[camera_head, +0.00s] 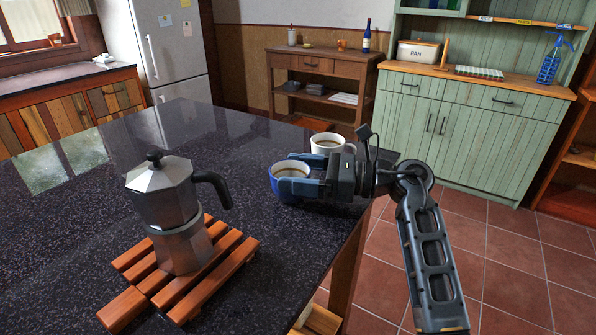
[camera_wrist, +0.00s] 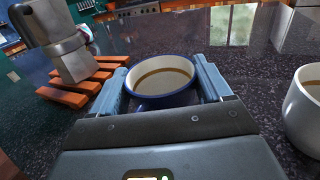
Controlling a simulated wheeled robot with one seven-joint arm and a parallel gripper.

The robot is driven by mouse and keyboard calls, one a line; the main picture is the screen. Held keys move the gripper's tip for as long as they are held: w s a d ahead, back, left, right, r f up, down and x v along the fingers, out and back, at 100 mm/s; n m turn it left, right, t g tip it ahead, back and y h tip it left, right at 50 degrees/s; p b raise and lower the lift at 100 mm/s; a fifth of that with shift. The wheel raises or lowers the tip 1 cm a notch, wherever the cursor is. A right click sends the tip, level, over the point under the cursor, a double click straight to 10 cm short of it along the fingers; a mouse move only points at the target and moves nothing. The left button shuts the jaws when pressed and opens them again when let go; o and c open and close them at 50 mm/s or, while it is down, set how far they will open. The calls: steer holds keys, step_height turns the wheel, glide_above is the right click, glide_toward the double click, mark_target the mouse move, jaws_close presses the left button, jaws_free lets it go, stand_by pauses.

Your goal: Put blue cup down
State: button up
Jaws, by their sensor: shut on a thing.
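The blue cup (camera_head: 284,191) has a white inside and holds a brown drink. It is at the right edge area of the dark speckled countertop (camera_head: 120,142), upright. My gripper (camera_head: 291,178) reaches in from the right and is shut on the blue cup, one finger on each side. In the wrist view the blue cup (camera_wrist: 160,101) sits between the two fingers (camera_wrist: 164,88). Whether its base touches the countertop is hard to tell.
A white cup (camera_head: 327,146) with brown drink stands just behind my gripper; it also shows at the right of the wrist view (camera_wrist: 304,108). A metal moka pot (camera_head: 170,205) stands on a wooden slatted trivet (camera_head: 137,270) to the left. The countertop's back left is clear.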

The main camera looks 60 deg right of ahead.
steer(key=shift+f, duration=0.1)
steer(key=shift+f, duration=0.1)
steer(key=o, duration=1.1)
steer(key=shift+c, duration=0.2)
steer(key=shift+r, duration=0.25)
steer(key=b+v, duration=0.1)
steer(key=v, duration=1.1)
steer(key=shift+b, duration=0.35)
